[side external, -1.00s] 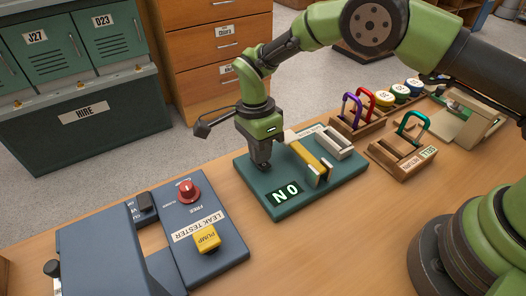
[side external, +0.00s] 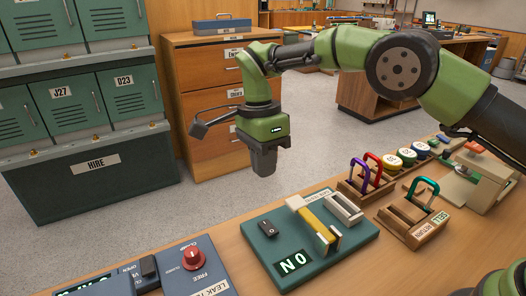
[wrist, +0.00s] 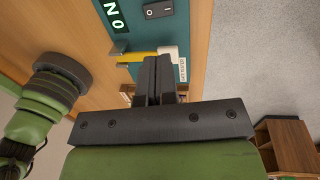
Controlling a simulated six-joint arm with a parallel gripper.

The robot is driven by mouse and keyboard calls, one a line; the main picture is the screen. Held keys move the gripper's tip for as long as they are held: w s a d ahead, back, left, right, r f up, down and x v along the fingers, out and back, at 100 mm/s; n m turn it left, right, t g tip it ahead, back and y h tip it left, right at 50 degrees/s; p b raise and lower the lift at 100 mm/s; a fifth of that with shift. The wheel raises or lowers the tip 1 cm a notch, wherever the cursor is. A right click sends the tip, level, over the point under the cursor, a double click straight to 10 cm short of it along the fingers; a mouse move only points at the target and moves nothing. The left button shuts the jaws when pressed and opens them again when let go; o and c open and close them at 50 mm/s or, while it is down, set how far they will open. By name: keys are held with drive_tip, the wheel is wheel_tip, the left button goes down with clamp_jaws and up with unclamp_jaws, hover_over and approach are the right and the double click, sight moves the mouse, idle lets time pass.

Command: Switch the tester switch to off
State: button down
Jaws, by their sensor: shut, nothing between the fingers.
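A teal tester board (side external: 352,254) lies on the counter in the side external view. A black rocker switch (side external: 267,228) sits at its far left corner and shows in the wrist view (wrist: 158,10). Its exact tilt is too small to tell. The lit display (side external: 293,263) bears the letters N and O, which read ON from the opposite side. My gripper (side external: 263,172) is shut and empty, in the air above and behind the board, clear of the switch. In the wrist view its closed fingers (wrist: 159,62) point toward the board's edge.
A yellow bar (side external: 322,229) and cream posts stand on the board. The blue-grey leak tester with a red knob (side external: 194,257) is left of it. Wooden racks with carabiners (side external: 359,172) stand to the right. Drawers (side external: 208,96) and green lockers are behind.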

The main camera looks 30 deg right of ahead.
sight(272, 230)
drive_tip(key=shift+w+r, duration=0.2)
drive_tip(key=shift+r, duration=0.95)
drive_tip(key=shift+s+a+r, duration=0.1)
drive_tip(key=shift+s+r, duration=0.05)
drive_tip(key=shift+s, duration=0.55)
drive_tip(key=f, duration=0.4)
drive_tip(key=s+f, duration=0.1)
drive_tip(key=f, duration=0.4)
drive_tip(key=s+f, duration=0.1)
drive_tip(key=f, duration=0.4)
drive_tip(key=shift+s, duration=0.1)
drive_tip(key=shift+s+f, duration=0.1)
drive_tip(key=shift+f, duration=0.1)
